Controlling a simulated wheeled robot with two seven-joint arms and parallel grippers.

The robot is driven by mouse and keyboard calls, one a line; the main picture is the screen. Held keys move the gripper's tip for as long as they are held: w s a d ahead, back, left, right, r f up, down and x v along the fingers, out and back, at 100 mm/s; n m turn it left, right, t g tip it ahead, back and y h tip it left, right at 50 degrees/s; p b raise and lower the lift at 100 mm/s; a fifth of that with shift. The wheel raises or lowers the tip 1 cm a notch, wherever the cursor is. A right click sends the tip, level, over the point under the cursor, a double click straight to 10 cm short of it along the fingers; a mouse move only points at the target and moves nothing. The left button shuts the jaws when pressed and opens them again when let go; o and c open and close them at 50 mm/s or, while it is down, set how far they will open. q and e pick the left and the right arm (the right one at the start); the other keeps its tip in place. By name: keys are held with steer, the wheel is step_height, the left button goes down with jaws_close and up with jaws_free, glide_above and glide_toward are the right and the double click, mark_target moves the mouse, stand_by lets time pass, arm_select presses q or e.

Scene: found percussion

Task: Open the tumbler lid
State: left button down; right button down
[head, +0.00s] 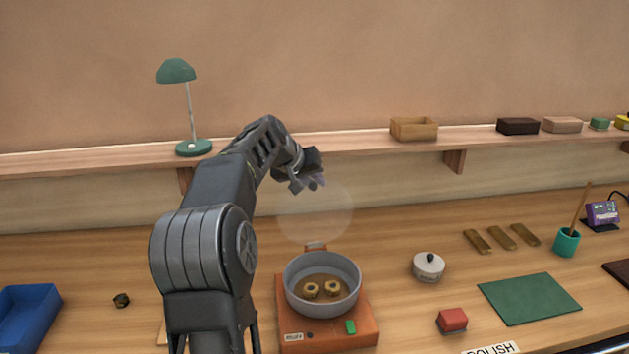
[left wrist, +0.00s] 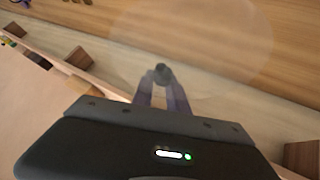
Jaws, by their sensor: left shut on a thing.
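The tumbler is an orange base (head: 330,335) with a round grey bowl (head: 322,308) on top, open from above. Two gold ring-like pieces (head: 322,289) lie inside the bowl. A clear round lid (head: 315,215) hangs tilted above and behind the bowl, apart from it. My left gripper (head: 312,183) is shut on the lid's knob. In the left wrist view the fingers are closed on the dark knob (left wrist: 163,74), with the see-through lid (left wrist: 215,35) beyond it. My right gripper is not in view.
A small lidded white pot (head: 429,267), a red block (head: 452,320) and a green mat (head: 529,299) are right of the tumbler. A blue tray (head: 28,315) is at the far left. A shelf with a green lamp (head: 193,147) runs behind.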

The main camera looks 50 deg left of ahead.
arm_select(q)
steer(key=c, duration=1.3)
jaws_free()
steer(key=shift+s+a+f, duration=0.15)
steer(key=shift+f, duration=0.35)
steer(key=shift+s+a+f, duration=0.1)
steer(key=shift+s+f, duration=0.05)
steer(key=shift+f, duration=0.35)
steer(key=shift+o, duration=0.2)
steer(key=shift+r, duration=0.15)
steer(key=shift+w+r, duration=0.15)
steer(key=shift+r, duration=0.15)
steer(key=b+v, duration=0.1)
steer(key=v, duration=0.6)
steer(key=shift+s+r, duration=0.25)
steer(key=shift+s, duration=0.05)
